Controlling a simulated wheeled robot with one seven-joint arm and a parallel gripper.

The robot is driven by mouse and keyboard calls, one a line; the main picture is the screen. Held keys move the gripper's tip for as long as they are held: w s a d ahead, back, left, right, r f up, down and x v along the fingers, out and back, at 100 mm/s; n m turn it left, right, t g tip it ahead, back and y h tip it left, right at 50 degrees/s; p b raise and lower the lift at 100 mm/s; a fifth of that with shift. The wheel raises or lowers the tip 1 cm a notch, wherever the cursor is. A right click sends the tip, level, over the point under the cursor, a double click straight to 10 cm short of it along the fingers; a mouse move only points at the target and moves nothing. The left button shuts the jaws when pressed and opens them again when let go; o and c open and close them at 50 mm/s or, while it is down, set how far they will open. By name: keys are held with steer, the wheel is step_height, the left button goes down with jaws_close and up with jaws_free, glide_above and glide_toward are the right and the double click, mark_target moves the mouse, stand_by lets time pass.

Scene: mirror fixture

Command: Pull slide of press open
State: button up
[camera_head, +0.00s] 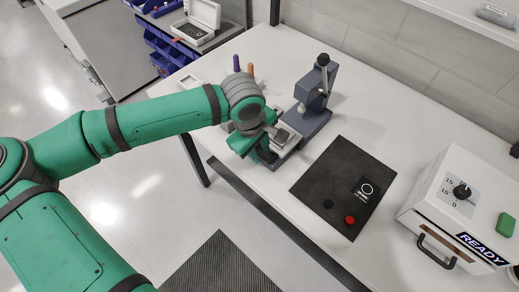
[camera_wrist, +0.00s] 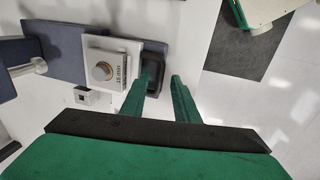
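The press (camera_head: 315,100) is blue-grey with a black-knobbed lever and stands on the white table. Its light slide (camera_head: 287,137) points toward my arm. A dark loop handle (camera_wrist: 155,50) is at the slide's outer end. My gripper (camera_wrist: 160,80) is open, its two green fingers apart. The left fingertip overlaps the handle's opening in the picture and the right one is outside it; I cannot tell whether either touches. In the head view my gripper (camera_head: 264,155) is at the slide's front end, partly hidden.
A black mat (camera_head: 335,184) with a red button lies right of the press. A white box with a dial and READY sign (camera_head: 462,205) stands further right. Purple and orange upright items (camera_head: 237,64) are behind my wrist. The table's front edge runs below my gripper.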

steer(key=shift+r, duration=0.1)
step_height(320, 180, up, 10)
steer(key=s+a, duration=0.1)
steer(key=shift+s+a+r, duration=0.2)
steer(key=shift+s, duration=0.2)
stand_by(0.4)
